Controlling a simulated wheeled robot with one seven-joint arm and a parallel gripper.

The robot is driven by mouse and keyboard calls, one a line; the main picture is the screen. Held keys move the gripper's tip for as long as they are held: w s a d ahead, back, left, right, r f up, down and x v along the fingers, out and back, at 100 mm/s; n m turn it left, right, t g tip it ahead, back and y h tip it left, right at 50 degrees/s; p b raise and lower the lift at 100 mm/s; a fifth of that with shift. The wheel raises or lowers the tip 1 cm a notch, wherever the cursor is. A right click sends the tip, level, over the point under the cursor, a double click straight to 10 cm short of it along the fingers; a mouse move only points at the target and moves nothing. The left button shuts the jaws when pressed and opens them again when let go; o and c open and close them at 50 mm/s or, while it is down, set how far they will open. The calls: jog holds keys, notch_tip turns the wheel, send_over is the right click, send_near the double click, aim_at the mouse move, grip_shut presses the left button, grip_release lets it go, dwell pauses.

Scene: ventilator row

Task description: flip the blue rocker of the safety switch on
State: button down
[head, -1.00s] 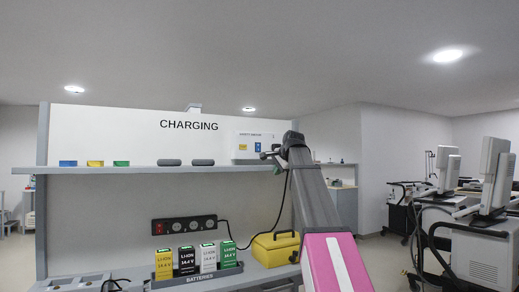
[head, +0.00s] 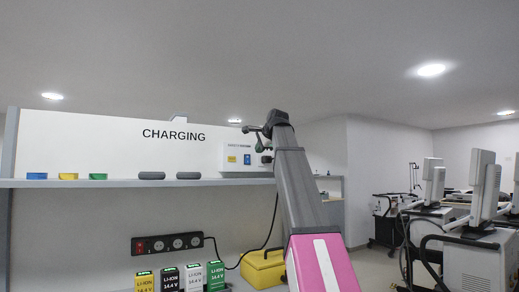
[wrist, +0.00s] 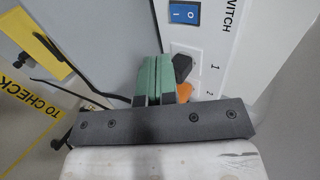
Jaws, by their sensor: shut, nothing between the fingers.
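The safety switch is a white box (head: 230,149) on the shelf, against the white back panel. Its small blue rocker (head: 247,159) sits on the front face, between a yellow label and a dark knob. In the wrist view the blue rocker (wrist: 184,12) is at the top, with white marks; its on or off position is unclear. My gripper (head: 248,130) is near the upper edge of the box, above the rocker in the picture. In the wrist view its green fingers (wrist: 150,68) are together and empty, apart from the rocker.
A black knob (wrist: 182,67) and an orange part (wrist: 186,88) lie close beside my fingers. The shelf (head: 120,183) holds small coloured bins and two dark rounded items (head: 151,176). Below are a power strip (head: 167,244), batteries and a yellow case (head: 262,271).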

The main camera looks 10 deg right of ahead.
aim_at(248, 162)
jog(key=x, duration=0.6)
jog(key=r+x, duration=0.1)
jog(key=x, duration=0.2)
jog(key=shift+w, duration=0.3)
jog(key=shift+w+a, duration=0.35)
jog(key=shift+w, duration=0.3)
jog(key=shift+f, duration=0.15)
jog(key=shift+w+f+t, duration=0.2)
jog(key=shift+w+t, duration=0.05)
jog(key=shift+t, duration=0.55)
jog(key=shift+w, duration=0.1)
jog(key=shift+a, duration=0.1)
jog(key=shift+w, duration=0.1)
